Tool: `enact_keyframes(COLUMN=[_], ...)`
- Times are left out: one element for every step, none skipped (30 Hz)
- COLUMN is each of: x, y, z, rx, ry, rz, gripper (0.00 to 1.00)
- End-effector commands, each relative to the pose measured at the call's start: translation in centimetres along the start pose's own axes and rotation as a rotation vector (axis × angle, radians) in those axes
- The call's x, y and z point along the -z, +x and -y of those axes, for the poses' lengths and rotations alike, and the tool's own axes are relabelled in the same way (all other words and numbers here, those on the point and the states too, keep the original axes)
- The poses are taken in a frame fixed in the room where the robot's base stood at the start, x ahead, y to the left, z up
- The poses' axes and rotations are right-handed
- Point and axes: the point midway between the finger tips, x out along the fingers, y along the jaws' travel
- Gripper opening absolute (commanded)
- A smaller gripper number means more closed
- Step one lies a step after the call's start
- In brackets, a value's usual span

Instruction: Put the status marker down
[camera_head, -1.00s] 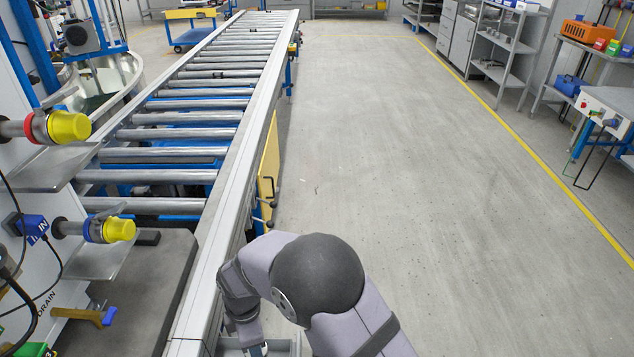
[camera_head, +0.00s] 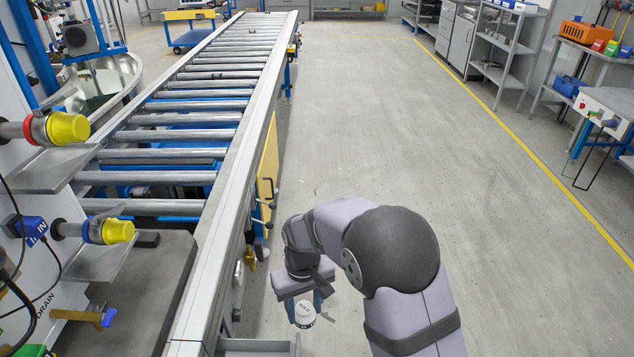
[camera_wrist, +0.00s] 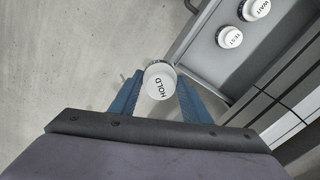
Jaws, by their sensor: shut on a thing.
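The status marker is a round white piece lettered HOLD in the wrist view (camera_wrist: 159,80). It also shows in the head view (camera_head: 304,314), low in the picture. My gripper (camera_head: 303,302) is shut on it, with blue fingers on either side, and holds it beside the conveyor with floor behind it. A grey tray (camera_head: 258,347) lies at the lower edge of the head view, left of the gripper. In the wrist view the tray (camera_wrist: 187,52) holds two more white markers, TEST (camera_wrist: 229,37) and WAIT (camera_wrist: 256,9).
A roller conveyor (camera_head: 232,190) with a pale side rail runs up the left half. Yellow-capped pump fittings (camera_head: 118,230) and a dark plate stand at far left. A small valve (camera_head: 250,258) hangs on the conveyor side. The floor to the right is clear.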

Motion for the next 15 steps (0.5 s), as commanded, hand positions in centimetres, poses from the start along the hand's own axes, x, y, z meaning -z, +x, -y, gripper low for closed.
enact_keyframes(x=[0.4, 0.4, 0.4, 0.3, 0.2, 0.1, -0.1, -0.3, -0.5, -0.7, -0.9, -1.2, -1.4, -1.6, -1.9], y=[-0.7, -1.0, -1.4, -1.7, -2.0, -2.3, -2.5, -2.7, -2.9, -3.0, -3.1, -3.2, -3.3, -3.4, -3.4], z=[-2.7, -4.1, -5.9, -7.1, -8.3, -9.8, -10.8, -11.7, -12.8, -13.7, -14.3, -15.3, -15.9, -16.5, -17.3], rx=[0.000, 0.000, 0.000, 0.000, 0.000, 0.000, 0.000, 0.000, 0.000, 0.000, 0.000, 0.000, 0.000, 0.000, 0.000], ry=[0.063, 0.095, 0.135, 0.163, 0.191, 0.224, 0.247, 0.269, 0.295, 0.314, 0.330, 0.353, 0.366, 0.382, 0.400], rz=[-0.005, -0.003, -0.004, -0.004, -0.004, -0.004, -0.003, -0.003, -0.003, -0.003, -0.003, -0.002, -0.002, -0.002, -0.002], gripper=[0.19, 0.19, 0.19, 0.19, 0.19, 0.19, 0.19, 0.19, 0.19, 0.19, 0.19, 0.19, 0.19, 0.19, 0.19])
